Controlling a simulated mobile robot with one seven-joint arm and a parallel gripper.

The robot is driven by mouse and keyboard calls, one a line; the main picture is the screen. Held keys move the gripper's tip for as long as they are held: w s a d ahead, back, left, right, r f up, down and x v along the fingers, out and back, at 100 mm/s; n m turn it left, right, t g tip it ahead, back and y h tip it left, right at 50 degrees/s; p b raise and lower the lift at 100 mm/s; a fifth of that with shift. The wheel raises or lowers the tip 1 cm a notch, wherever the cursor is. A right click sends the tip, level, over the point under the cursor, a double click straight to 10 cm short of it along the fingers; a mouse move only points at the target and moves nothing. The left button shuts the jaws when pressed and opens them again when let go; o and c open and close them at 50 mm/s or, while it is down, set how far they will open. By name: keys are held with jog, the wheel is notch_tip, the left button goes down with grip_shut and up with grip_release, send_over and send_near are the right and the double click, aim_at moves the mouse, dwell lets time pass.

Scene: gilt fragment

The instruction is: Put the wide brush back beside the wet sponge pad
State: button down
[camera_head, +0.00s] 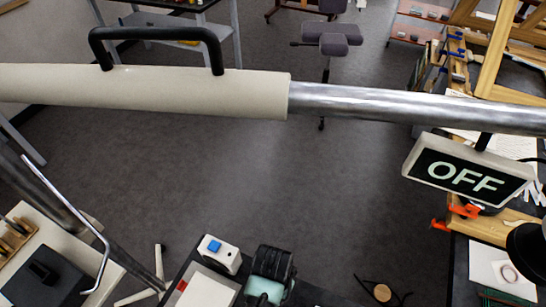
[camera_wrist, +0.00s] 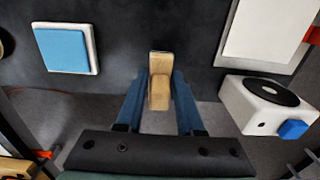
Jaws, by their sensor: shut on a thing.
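In the wrist view my gripper (camera_wrist: 160,88) has its two blue fingers closed on a pale wooden piece (camera_wrist: 160,66), which looks like the wide brush's handle seen end-on. The brush's bristles are not visible. The wet sponge pad (camera_wrist: 67,50) appears as a light blue square in a white tray at the upper left, apart from the held piece. Bare dark bench top lies between them. In the head view the dark end of my arm shows at the bottom middle; the fingers, brush and sponge pad cannot be made out there.
A white box with a blue button (camera_wrist: 265,106) stands right of my gripper; it also shows in the head view (camera_head: 220,253). A white panel (camera_wrist: 270,28) lies behind it. The dark bench (camera_wrist: 195,50) is bare around the held piece. An OFF sign (camera_head: 466,176) hangs at right.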

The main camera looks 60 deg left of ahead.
jog(key=shift+f, duration=2.1)
jog(key=shift+f, duration=0.2)
jog(key=c, duration=0.5)
grip_release()
jog(key=shift+c, duration=0.2)
jog(key=shift+r, duration=0.2)
notch_tip(320, 180, up, 12)
jog(key=shift+r, duration=0.1)
